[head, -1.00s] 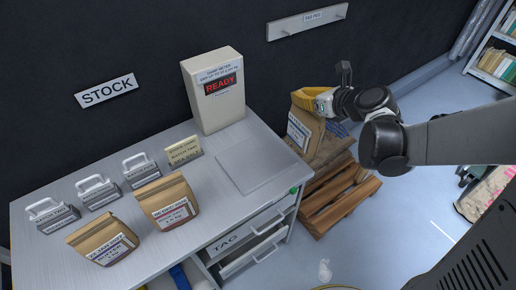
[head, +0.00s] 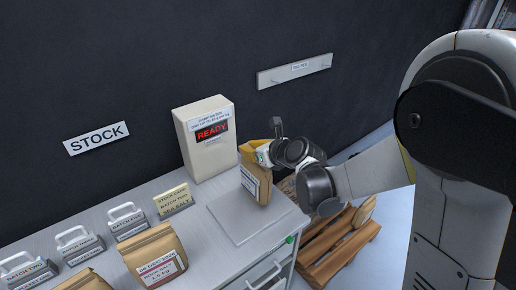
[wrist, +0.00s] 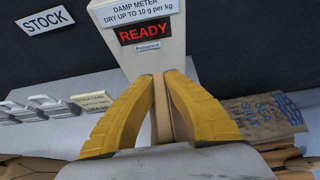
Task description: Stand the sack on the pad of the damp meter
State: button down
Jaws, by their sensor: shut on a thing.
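The brown paper sack (head: 257,184) with a white label is upright at the pad's right part in the head view. My gripper (head: 260,151) is shut on its top; the yellow fingers (wrist: 162,82) also show pinching the sack's narrow top edge (wrist: 163,112) in the wrist view. The pad (head: 232,221) is a flat grey plate on the counter. I cannot tell whether the sack's base touches it or hovers just above. The damp meter (head: 207,162), a cream box behind the pad, shows READY in red; its display (wrist: 145,31) is also in the wrist view.
Other brown sacks (head: 155,257) stand at the counter's front left. Several handled batch weights (head: 80,247) and a yellow stock card (head: 173,202) stand behind them. A wooden pallet (head: 338,245) is on the floor at right. A STOCK sign (head: 96,138) hangs on the dark wall.

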notch_tip(320, 180, down, 4)
jog(key=shift+r+b, duration=0.1)
jog(key=shift+b, duration=0.8)
jog(key=c, duration=1.6)
grip_release()
